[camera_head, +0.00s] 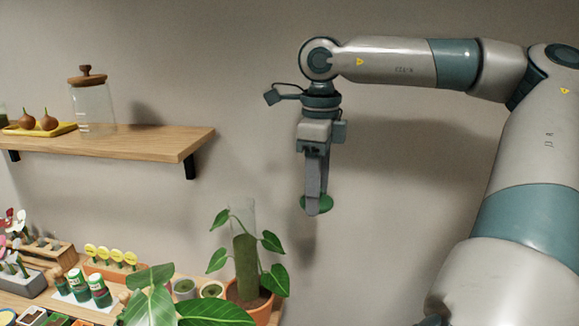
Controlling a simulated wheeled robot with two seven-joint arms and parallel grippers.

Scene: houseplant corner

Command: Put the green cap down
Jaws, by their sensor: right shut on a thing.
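My right gripper (313,205) hangs pointing down from my right arm, in front of the bare wall. It is shut on the green cap (325,203), a small round green piece that shows at the fingertips, partly hidden by them. The cap is held in the air, higher than the potted plant and to its right in the picture. My left gripper is not in view.
A wooden shelf (150,141) at the left carries a glass jar (93,108) with a wooden lid. Below, a climbing plant in a terracotta pot (260,311), small bottles (99,290) and yellow markers (103,253) crowd the tabletop. The wall area around the gripper is clear.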

